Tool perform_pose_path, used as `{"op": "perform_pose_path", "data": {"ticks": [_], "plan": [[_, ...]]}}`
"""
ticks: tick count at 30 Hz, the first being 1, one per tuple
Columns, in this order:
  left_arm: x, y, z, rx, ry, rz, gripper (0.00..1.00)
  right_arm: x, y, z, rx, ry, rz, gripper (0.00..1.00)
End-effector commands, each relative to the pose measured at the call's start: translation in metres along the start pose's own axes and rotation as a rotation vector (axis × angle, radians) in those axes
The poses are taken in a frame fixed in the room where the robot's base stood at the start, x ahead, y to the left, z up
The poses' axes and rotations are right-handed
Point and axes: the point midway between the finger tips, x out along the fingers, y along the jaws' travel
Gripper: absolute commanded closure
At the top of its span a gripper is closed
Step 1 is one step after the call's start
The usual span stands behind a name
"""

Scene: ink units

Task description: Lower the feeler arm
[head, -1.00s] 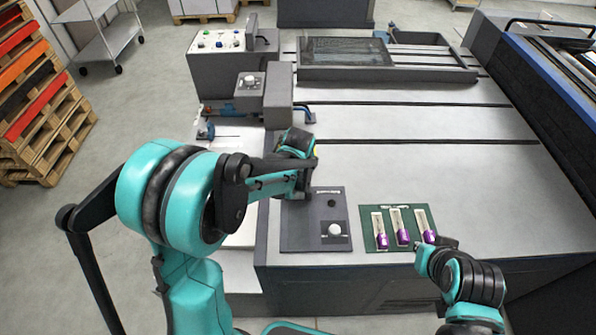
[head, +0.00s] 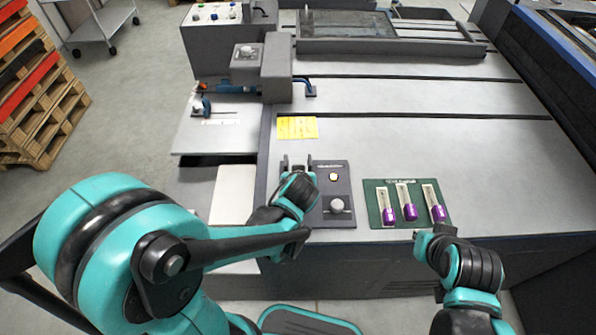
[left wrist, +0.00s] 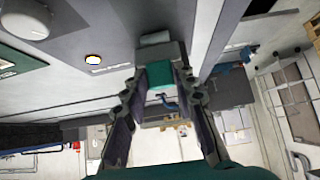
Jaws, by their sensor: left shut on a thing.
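The dark control panel (head: 340,188) lies on the front of the grey table. It carries a lit round lamp (head: 333,177) and a pale knob (head: 337,205). Its left part is hidden behind my left gripper (head: 296,165), whose fingers point away over it. In the left wrist view my left gripper (left wrist: 159,78) is shut on a small block with a teal face (left wrist: 155,66). I cannot tell whether this is part of the feeler arm. The lamp (left wrist: 93,60) also shows there, left of the fingers. My right gripper (head: 425,238) is near the table's front edge; its fingers are too small to judge.
A green board (head: 378,218) with several purple-ended pieces lies right of the panel. A yellow label (head: 297,127) is on the table behind my left gripper. A grey housing (head: 277,75) and a blue fitting (head: 203,105) stand at the back left. The table's middle is clear.

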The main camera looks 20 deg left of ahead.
Motion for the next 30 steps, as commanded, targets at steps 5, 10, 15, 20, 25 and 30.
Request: {"op": "perform_pose_path", "data": {"ticks": [5, 10, 15, 20, 25, 30], "plan": [[0.004, 0.000, 0.013, -0.002, -0.008, 0.000, 1.00, 0.007, 0.000, 0.005, 0.000, 0.000, 0.000, 1.00], [0.005, 0.000, 0.018, -0.003, -0.010, 0.000, 1.00, 0.010, 0.000, 0.007, 0.000, 0.000, 0.000, 1.00], [0.005, 0.000, 0.019, -0.003, -0.010, 0.000, 1.00, 0.011, 0.000, 0.008, 0.000, 0.000, 0.000, 1.00], [0.005, 0.000, 0.019, -0.003, -0.010, 0.000, 1.00, 0.011, 0.000, 0.008, 0.000, 0.000, 0.000, 1.00], [0.005, 0.000, 0.019, -0.003, -0.010, 0.000, 1.00, 0.011, 0.000, 0.008, 0.000, 0.000, 0.000, 1.00], [0.006, 0.000, 0.018, -0.002, -0.008, 0.001, 0.52, 0.011, 0.000, 0.008, 0.000, 0.000, 0.000, 1.00]]}}
